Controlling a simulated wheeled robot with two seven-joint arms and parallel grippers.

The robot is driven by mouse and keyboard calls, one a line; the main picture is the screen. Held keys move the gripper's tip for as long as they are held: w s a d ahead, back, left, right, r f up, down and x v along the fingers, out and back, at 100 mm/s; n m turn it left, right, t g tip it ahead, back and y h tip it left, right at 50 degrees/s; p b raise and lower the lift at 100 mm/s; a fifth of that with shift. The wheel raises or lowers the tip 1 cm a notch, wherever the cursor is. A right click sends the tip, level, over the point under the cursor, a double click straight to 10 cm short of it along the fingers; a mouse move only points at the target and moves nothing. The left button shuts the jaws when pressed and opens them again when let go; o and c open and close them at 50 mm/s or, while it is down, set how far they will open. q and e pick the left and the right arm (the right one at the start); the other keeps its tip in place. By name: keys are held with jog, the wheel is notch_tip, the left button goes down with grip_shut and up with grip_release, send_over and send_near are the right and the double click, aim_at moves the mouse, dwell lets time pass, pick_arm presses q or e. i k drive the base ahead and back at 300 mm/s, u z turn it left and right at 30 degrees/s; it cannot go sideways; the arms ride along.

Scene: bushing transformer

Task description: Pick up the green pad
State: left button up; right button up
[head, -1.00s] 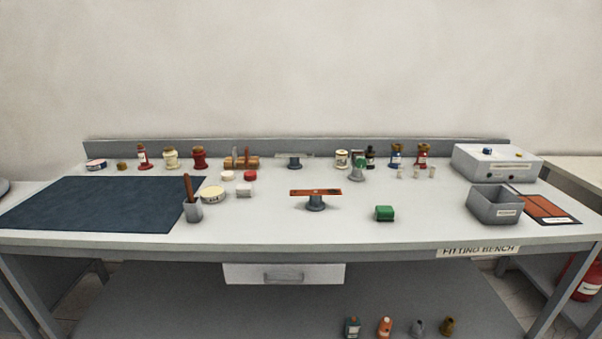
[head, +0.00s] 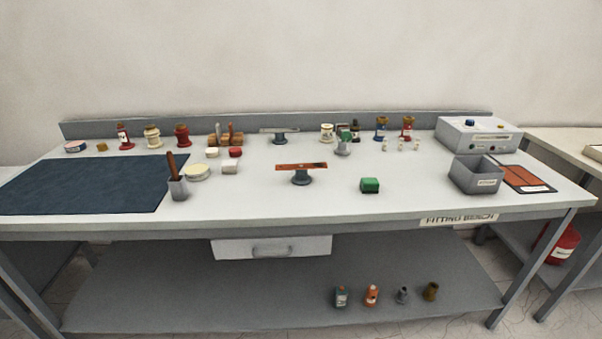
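The green pad (head: 370,185) is a small green block. It lies on the white bench top (head: 330,205), right of the middle and near the front edge. Nothing touches it or covers it. Neither of my grippers shows in the head view.
A stand with an orange-brown top plate (head: 301,167) is left of the pad. A grey open bin (head: 476,187) is to its right. A dark blue mat (head: 85,185) covers the bench's left side. Bottles and jars line the back. The bench around the pad is clear.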

aim_at(367, 186)
jog(key=z, duration=0.3)
jog(key=i, duration=1.3)
jog(key=u, duration=0.3)
